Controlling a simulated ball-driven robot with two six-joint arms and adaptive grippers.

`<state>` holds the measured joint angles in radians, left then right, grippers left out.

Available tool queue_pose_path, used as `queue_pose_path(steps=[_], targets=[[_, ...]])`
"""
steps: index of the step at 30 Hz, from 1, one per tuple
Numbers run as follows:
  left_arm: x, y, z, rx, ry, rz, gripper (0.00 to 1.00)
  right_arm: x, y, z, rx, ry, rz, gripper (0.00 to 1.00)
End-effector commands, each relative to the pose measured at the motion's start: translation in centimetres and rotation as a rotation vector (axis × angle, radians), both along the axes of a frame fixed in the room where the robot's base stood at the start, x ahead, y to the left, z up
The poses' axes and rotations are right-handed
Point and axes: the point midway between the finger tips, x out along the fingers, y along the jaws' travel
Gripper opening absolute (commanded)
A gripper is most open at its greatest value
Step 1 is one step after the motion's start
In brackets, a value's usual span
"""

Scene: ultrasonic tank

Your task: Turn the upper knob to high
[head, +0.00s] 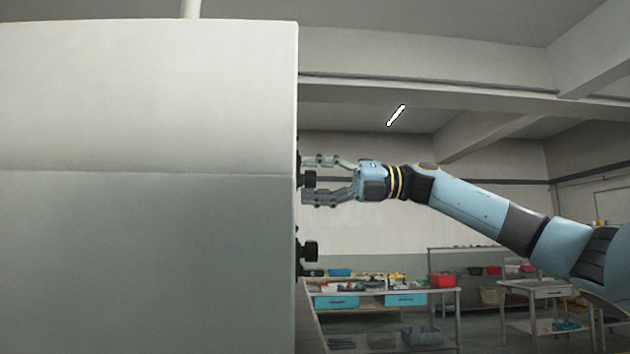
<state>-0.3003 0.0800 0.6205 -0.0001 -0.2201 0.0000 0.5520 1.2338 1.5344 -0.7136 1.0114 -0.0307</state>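The upper knob (309,179) is black and sticks out from the right-hand edge of the pale tank housing (150,110), seen from the side. My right gripper (310,180) reaches it from the right. One finger is above the knob and one below, spread apart with the knob between them. I see no clear contact between the fingers and the knob. A lower black knob (309,250) sits further down the same face. The knob's markings and the front of the panel are hidden at this angle. My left gripper is not in view.
The housing fills the left half of the view. A workbench (385,291) with blue drawers and a red bin (442,280) stands behind, and another table (540,290) is at the right. The space around my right forearm looks clear.

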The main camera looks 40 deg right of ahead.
Motion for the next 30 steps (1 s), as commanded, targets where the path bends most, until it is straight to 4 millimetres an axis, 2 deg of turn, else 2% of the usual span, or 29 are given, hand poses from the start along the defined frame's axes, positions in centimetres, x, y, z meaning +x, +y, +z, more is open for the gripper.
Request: queue_pose_path(steps=[7,11,24,30], targets=[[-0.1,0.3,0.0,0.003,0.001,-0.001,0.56,0.0,0.0,0.0,-0.002,0.0,0.002,0.55],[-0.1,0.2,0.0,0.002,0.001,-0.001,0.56,0.0,0.1,0.8,0.0,-0.005,0.002,0.55],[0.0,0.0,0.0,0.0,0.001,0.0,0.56,-0.1,0.1,8.1,0.001,-0.007,0.004,0.55],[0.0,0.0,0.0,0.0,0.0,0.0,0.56,0.0,0.0,9.7,0.001,-0.002,0.003,0.55]])
